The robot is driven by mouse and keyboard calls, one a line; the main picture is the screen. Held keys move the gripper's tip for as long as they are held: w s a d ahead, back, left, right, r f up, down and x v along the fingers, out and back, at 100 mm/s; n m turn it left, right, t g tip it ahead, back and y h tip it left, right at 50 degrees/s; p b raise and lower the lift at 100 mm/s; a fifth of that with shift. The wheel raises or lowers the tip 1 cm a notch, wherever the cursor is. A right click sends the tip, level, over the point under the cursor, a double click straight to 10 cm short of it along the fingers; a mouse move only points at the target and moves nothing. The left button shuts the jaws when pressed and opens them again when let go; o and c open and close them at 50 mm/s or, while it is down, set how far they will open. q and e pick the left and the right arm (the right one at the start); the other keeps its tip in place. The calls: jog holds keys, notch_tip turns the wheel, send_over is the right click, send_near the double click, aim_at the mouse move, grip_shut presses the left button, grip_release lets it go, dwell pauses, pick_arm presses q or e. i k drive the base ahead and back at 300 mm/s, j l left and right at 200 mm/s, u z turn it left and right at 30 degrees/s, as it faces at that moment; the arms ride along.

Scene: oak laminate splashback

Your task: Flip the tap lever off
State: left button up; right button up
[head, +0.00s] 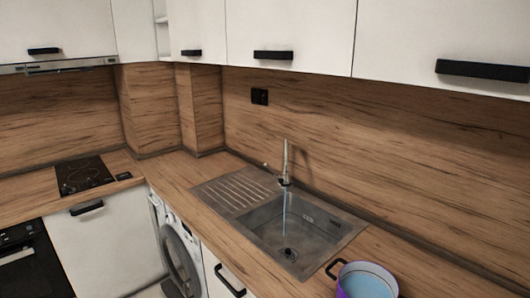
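The tap (285,162) stands upright at the back edge of the steel sink (342,238), against the oak splashback. A thin bluish stream of water (284,212) falls from the tap into the basin, near the drain. A small lever-like part (267,165) seems to stick out to the left of the tap, but it is too small to tell its exact position. Neither of my grippers is in the head view.
A purple pot (342,291) with a dark handle stands on the counter right of the sink, at the bottom edge. The ribbed drainboard (233,190) is clear. White wall cabinets (290,35) hang above. A washing machine (180,256) and a black hob (84,175) are at left.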

aim_at(266, 165)
jog(key=i+j+u, duration=0.25)
jog(key=i+j, duration=0.6)
jog(key=i+j+u, duration=0.25)
jog(key=i+j, duration=0.6)
jog(key=i+l, duration=0.05)
jog(key=i, duration=0.05)
